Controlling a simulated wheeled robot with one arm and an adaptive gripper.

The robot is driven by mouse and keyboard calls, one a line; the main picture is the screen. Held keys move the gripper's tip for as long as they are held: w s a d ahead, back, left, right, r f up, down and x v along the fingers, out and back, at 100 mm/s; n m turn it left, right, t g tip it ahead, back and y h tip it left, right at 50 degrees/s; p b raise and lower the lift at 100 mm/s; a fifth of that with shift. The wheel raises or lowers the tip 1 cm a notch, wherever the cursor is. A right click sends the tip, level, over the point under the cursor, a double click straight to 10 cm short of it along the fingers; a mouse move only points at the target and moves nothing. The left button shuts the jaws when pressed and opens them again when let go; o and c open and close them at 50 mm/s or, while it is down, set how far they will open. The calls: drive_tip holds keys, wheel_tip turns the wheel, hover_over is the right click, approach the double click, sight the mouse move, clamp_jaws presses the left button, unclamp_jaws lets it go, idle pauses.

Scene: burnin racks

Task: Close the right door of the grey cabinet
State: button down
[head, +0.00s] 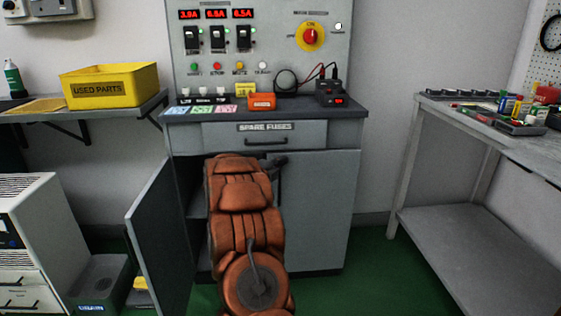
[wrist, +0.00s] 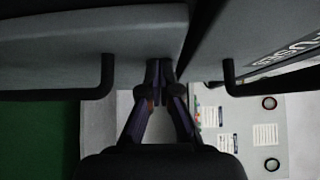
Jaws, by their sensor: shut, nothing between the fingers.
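The grey cabinet (head: 263,108) stands ahead below a control panel. Its right door (head: 320,210) looks flush or nearly flush with the front in the head view; I cannot tell whether it is fully shut. Its left door (head: 160,238) stands wide open to the left. My gripper (head: 281,160) is at the upper inner part of the right door, just below the drawer. In the wrist view my gripper (wrist: 160,76) is shut and empty, close to the edge of the right door (wrist: 70,45). Whether it touches is unclear. My arm hides the middle of the cabinet.
The drawer (head: 300,134) marked SPARE FUSES is shut, its handle near my gripper. A shelf with a yellow bin (head: 110,84) is at left, above a white unit (head: 35,235). A grey workbench (head: 480,120) stands at right. Green floor shows between cabinet and bench.

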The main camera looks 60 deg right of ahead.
drive_tip(key=shift+w+d+r, duration=0.1)
drive_tip(key=shift+w+r, duration=0.15)
drive_tip(key=shift+r, duration=0.35)
drive_tip(key=s+a+f, duration=0.1)
drive_tip(key=a, duration=1.2)
drive_tip(key=shift+s+a, duration=0.15)
drive_tip(key=shift+s, duration=0.25)
